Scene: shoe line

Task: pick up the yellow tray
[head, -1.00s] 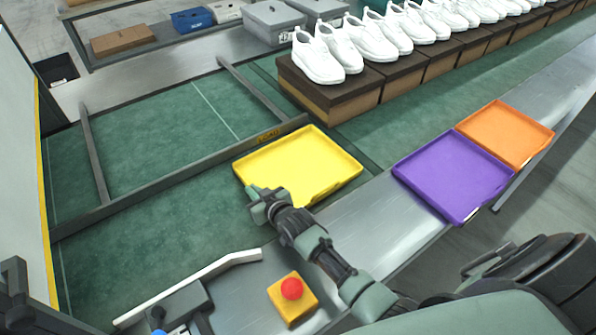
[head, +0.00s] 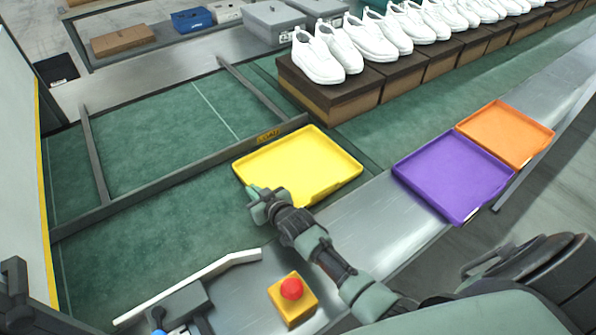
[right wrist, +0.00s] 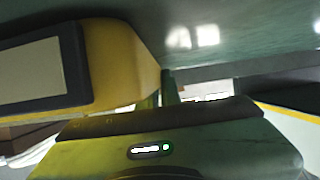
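The yellow tray (head: 300,162) lies flat on the green belt, against the dark rail at its far left side. My right gripper (head: 255,194) is at the tray's near left corner, low over the belt. I cannot tell whether the fingers are closed on the tray's edge.
A purple tray (head: 453,175) and an orange tray (head: 506,132) lie on the metal ledge at right. White shoes (head: 318,57) stand on brown boxes (head: 330,97) behind. A red button (head: 291,289) on a yellow box and a white bar (head: 190,285) are near the front.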

